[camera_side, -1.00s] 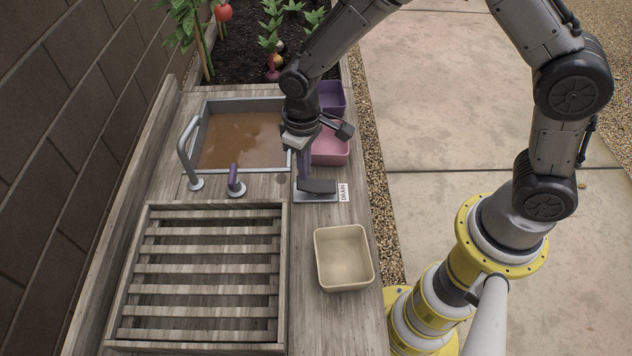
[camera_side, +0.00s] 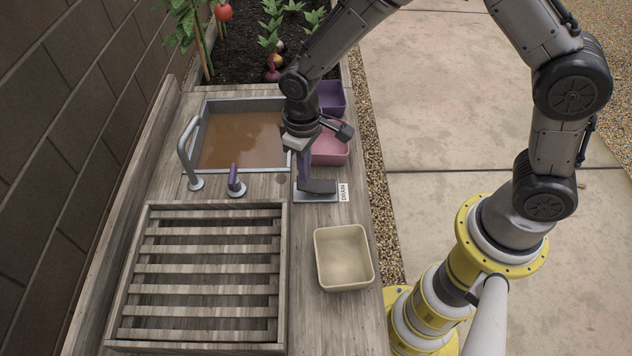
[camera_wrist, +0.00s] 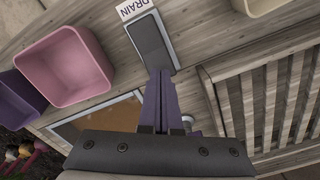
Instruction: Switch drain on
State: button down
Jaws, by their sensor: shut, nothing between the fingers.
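The drain switch (camera_side: 320,187) is a dark grey rocker on a light grey plate, on the wooden bench by the sink's front right corner. A white DRAIN label (camera_side: 343,192) is at the plate's right end. The rocker also shows in the wrist view (camera_wrist: 149,40). My gripper (camera_side: 303,183) is shut and empty, its purple fingers pointing down at the rocker's left end, the end away from the label. The fingertips are at or just above the rocker; contact is not clear. The fingers hide part of that end.
The sink (camera_side: 240,138) holds brown water. A faucet (camera_side: 188,155) and purple-topped lever (camera_side: 235,182) stand in front of it. Pink (camera_side: 330,148) and purple (camera_side: 331,97) bins are behind the switch; a cream bin (camera_side: 343,258) is in front. A slatted rack (camera_side: 205,249) is front left.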

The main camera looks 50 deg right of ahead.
jog(key=shift+f, duration=1.1)
dwell(0.5)
jog(key=shift+r, duration=3.55)
jog(key=shift+d, duration=0.1)
jog(key=s+d+r+m+t, duration=0.15)
jog(key=d+r, duration=0.25)
jog(key=r, duration=0.5)
jog(key=s+d+r+m+t, duration=0.1)
jog(key=s+d+r+t, duration=0.3)
jog(key=r, duration=0.5)
jog(key=s+d, duration=0.3)
jog(key=s, duration=0.4)
jog(key=s+d, duration=0.3)
jog(key=s, duration=0.5)
jog(key=shift+s+f, duration=0.2)
jog(key=shift+s, duration=0.05)
